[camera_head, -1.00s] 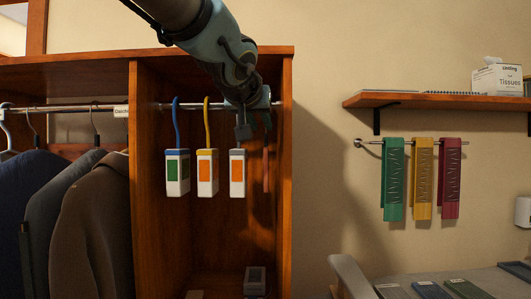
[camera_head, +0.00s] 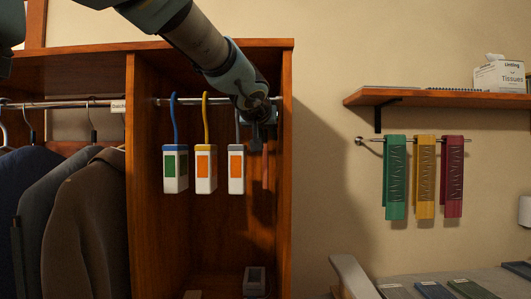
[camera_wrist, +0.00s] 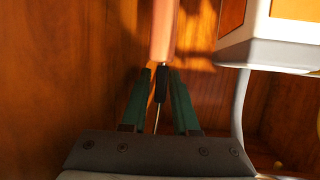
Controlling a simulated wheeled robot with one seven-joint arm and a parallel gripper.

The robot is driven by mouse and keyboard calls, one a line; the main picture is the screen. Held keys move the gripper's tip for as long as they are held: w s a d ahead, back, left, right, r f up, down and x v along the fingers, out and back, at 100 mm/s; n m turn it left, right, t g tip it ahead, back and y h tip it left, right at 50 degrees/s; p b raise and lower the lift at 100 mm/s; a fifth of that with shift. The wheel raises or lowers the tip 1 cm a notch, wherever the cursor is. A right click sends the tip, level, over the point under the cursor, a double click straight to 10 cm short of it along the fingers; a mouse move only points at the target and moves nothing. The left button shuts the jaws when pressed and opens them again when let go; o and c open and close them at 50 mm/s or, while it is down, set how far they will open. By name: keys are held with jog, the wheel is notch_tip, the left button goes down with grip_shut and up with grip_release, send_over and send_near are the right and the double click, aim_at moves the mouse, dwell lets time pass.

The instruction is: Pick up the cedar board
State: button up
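The cedar board (camera_wrist: 163,28) is a narrow, pinkish-brown strip seen edge-on at the top of the wrist view. A dark piece and a thin wire extend from its end. In the head view it is a dim reddish strip, mostly hidden behind my gripper (camera_head: 263,138). My gripper (camera_wrist: 160,74) has its two green fingers apart, one on each side of the dark piece, with narrow gaps visible. The board hangs in the right bay of the wardrobe (camera_head: 285,215), at the right end of the rail.
Three white boxes hang left of my gripper on blue, yellow and grey hooks; the nearest has an orange label (camera_head: 236,166). The wardrobe's right wall is close on the other side. Jackets (camera_head: 85,225) hang in the left bay. A small box (camera_head: 254,281) stands below.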

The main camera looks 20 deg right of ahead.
jog(key=shift+w+d+f, duration=0.1)
jog(key=shift+w+d, duration=0.1)
jog(key=shift+w, duration=0.1)
grip_shut()
dwell(1.3)
